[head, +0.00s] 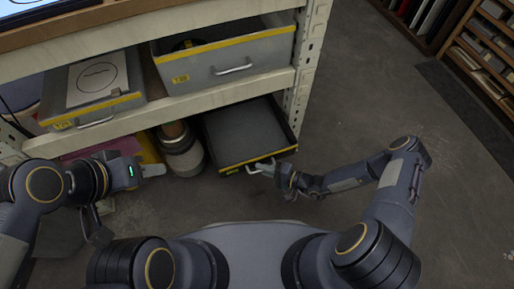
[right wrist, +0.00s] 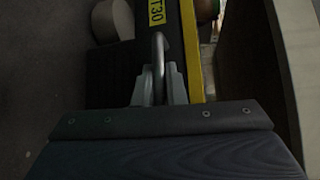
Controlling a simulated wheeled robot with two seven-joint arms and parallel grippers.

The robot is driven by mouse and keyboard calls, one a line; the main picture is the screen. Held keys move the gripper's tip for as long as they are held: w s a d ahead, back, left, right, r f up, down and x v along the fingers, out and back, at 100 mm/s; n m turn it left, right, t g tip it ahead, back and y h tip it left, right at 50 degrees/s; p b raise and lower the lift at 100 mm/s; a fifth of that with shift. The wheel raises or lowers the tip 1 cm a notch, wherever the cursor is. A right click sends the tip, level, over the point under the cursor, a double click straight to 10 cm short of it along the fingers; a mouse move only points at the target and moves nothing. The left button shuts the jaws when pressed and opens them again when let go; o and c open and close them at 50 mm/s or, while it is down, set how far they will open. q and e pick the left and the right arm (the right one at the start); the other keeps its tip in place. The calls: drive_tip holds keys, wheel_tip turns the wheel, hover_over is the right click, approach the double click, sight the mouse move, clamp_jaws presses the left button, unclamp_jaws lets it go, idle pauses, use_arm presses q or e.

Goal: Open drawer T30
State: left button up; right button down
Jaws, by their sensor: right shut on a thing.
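The drawer T30 (head: 245,134) is on the lower level of the shelf rack in the head view. It is dark inside, looks empty, and sticks out from under the shelf above. Its yellow front edge with the label T30 (right wrist: 156,12) shows in the right wrist view. My right gripper (head: 270,170) is shut on the drawer's metal handle (right wrist: 159,60), with a finger on each side of the bar. My left gripper (head: 152,171) is at the left, in front of the rack and away from the drawer. Its fingers are too small to read.
Two grey drawers, one with a round-marked sheet (head: 97,76) and one with a handle (head: 232,69), sit on the shelf above. A jar-like container (head: 182,155) stands left of T30. A rack post (head: 306,65) rises at the right. The floor (head: 400,90) right of the rack is clear.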

drive_tip(key=s+d+p, duration=0.3)
drive_tip(key=s, duration=0.6)
drive_tip(key=shift+s, duration=0.15)
drive_tip(key=c, duration=1.8)
unclamp_jaws()
drive_tip(key=shift+o, duration=0.2)
drive_tip(key=p+v, duration=0.1)
drive_tip(key=v, duration=0.6)
drive_tip(key=shift+s+d, duration=0.15)
drive_tip(key=shift+d, duration=0.2)
